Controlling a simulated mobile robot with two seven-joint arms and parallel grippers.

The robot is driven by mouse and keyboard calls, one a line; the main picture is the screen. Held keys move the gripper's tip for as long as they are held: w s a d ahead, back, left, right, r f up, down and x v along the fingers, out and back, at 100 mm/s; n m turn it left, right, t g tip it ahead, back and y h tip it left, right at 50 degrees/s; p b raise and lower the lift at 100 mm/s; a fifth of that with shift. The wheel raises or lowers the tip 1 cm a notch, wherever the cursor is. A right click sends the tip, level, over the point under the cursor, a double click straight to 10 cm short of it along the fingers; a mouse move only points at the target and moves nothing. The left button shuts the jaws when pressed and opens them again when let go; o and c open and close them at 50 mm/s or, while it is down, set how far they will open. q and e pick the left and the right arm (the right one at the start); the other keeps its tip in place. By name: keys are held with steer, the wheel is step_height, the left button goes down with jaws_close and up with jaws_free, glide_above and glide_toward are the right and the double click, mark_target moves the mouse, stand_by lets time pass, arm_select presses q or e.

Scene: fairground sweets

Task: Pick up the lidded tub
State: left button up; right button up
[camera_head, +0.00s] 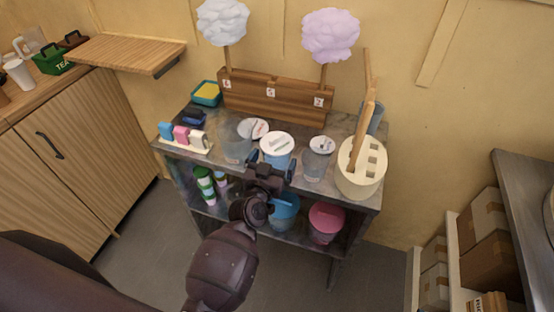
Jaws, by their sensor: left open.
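A lidded tub (277,142) with a white lid and a bluish body stands upright on the top of the dark grey shelf unit, near its front edge. My left gripper (271,171) is open and empty directly in front of it, at about the height of its lower body. The gripper hides the tub's lower front. I cannot tell whether the fingers touch the tub. My right gripper is not in view.
Clear tubs (318,158) stand close on both sides. A cream holder (358,182) with wooden sticks is at right, and coloured clips (182,135) at left. A wooden rack (275,97) with cotton candy stands behind. A pink tub (326,222) sits on the lower shelf.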

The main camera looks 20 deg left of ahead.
arm_select(q)
steer(key=shift+w, duration=1.1)
steer(key=c, duration=0.4)
